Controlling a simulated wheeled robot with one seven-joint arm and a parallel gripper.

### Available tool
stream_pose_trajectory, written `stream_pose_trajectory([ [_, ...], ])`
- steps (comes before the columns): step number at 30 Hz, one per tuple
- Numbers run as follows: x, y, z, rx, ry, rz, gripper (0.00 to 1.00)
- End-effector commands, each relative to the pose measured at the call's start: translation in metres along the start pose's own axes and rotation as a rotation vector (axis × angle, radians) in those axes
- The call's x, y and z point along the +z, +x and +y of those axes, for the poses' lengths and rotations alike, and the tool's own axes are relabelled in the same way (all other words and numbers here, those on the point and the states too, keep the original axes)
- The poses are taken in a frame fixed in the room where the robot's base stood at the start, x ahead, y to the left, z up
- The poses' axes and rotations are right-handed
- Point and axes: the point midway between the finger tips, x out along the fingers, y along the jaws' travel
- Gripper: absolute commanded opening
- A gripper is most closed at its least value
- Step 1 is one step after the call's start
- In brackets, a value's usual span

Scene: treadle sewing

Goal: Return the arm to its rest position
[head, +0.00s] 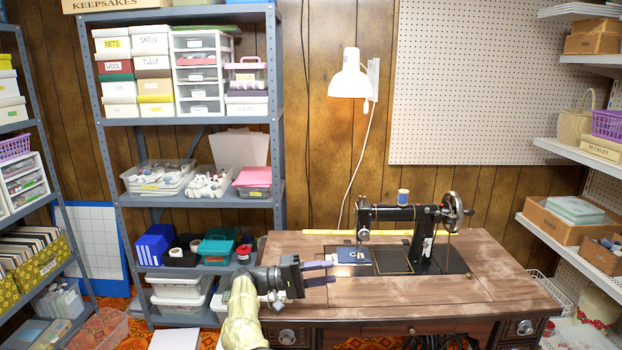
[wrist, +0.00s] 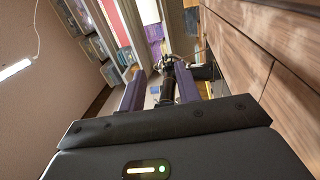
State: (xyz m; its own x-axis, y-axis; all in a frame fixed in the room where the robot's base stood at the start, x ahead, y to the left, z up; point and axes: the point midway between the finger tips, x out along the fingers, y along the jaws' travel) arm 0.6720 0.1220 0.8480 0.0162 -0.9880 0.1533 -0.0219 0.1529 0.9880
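My gripper (head: 326,273) is at the left end of the sewing table (head: 420,292), pointing right toward the sewing machine (head: 425,215). Its two purple-grey fingers are apart, with nothing seen held between them. In the wrist view, my gripper (wrist: 158,90) also shows a gap between its fingers, and the dark sewing machine (wrist: 178,75) appears beyond them. My forearm comes up from the bottom of the head view, with a pale yellow-green section and a black wrist. A blue piece (head: 352,254) lies under the machine's needle area, apart from the fingers.
A metal shelf (head: 205,198) with boxes and bins stands behind and left of my arm. A white lamp (head: 350,82) hangs on the wall above the table. White shelves (head: 560,230) line the right side. The table's front right top is bare.

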Motion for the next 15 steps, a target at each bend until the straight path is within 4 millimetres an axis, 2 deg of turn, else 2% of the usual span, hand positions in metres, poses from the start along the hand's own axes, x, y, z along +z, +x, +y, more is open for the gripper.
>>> stream_pose_trajectory([
  [11, -0.001, 0.078, -0.01, -0.178, -0.075, -0.081, 0.33],
  [15, 0.005, 0.121, -0.02, -0.302, -0.112, -0.121, 0.33],
])
